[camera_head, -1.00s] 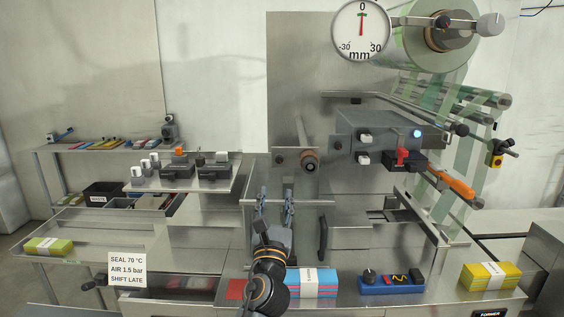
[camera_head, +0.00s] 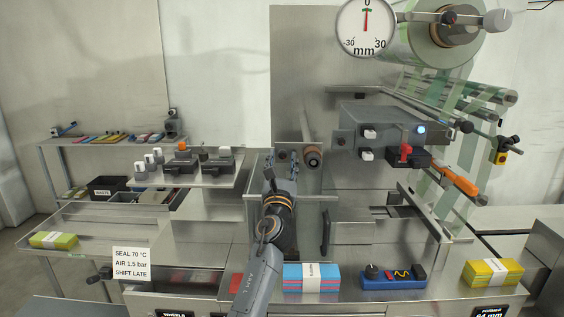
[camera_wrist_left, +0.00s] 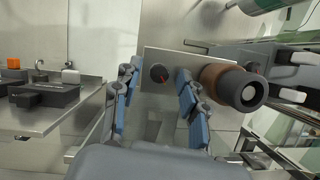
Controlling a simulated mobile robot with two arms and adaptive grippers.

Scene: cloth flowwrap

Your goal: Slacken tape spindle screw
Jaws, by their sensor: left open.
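The tape spindle (camera_head: 313,158) is a brown roll with a dark end on the upright metal panel. It shows larger in the left wrist view (camera_wrist_left: 234,87), right of the fingers. A dark round screw knob with a red mark (camera_wrist_left: 159,73) sits on a plate left of the spindle. In the head view my gripper mostly hides this knob. My left gripper (camera_head: 287,155) is open and raised in front of the panel, left of the spindle. In the wrist view its blue-padded fingers (camera_wrist_left: 158,98) frame the knob from both sides; contact is not visible. My right gripper is out of view.
A grey box with a red switch (camera_head: 405,153) and an orange handle (camera_head: 459,180) project right of the spindle. A dial (camera_head: 366,28) and film roll (camera_head: 443,30) are above. A shelf with dark blocks (camera_head: 182,164) stands left. Cloth packs (camera_head: 307,278) lie on the front bench.

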